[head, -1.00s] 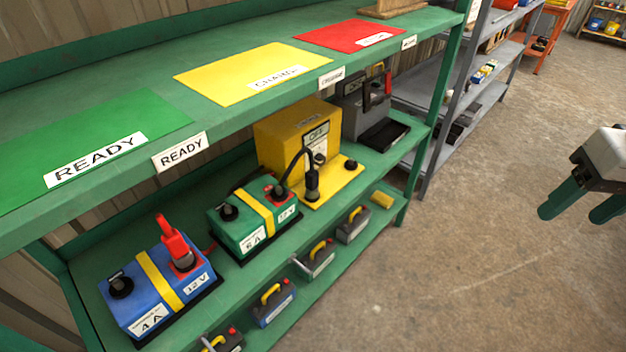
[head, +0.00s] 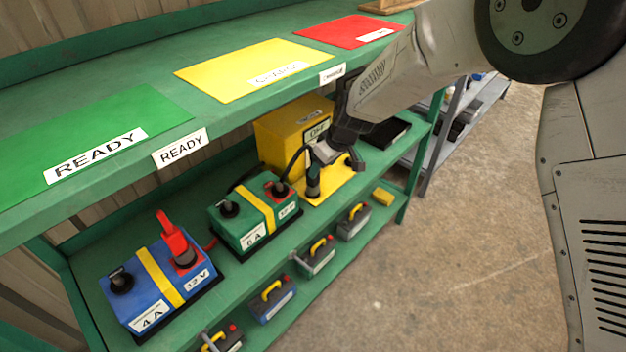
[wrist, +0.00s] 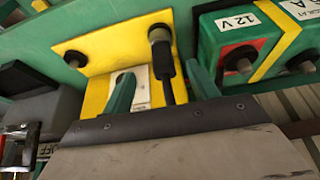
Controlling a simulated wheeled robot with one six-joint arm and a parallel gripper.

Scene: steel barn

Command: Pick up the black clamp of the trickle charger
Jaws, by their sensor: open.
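The black clamp (head: 313,187) stands upright on the yellow base plate (head: 338,184) in front of the yellow charger box (head: 283,139), which shows an OFF label. A black cable arcs from its top. In the wrist view the clamp (wrist: 164,62) lies between the two green fingers of my gripper (wrist: 158,74). The fingers are spread apart and I see no grip on it. In the head view my gripper (head: 320,160) is right above and around the clamp, and partly hides it and the charger box.
A green 6 A, 12 V battery (head: 228,238) stands left of the clamp. A blue 4 A battery (head: 140,304) with a red clamp (head: 172,240) is farther left. Several small batteries line the lower shelf.

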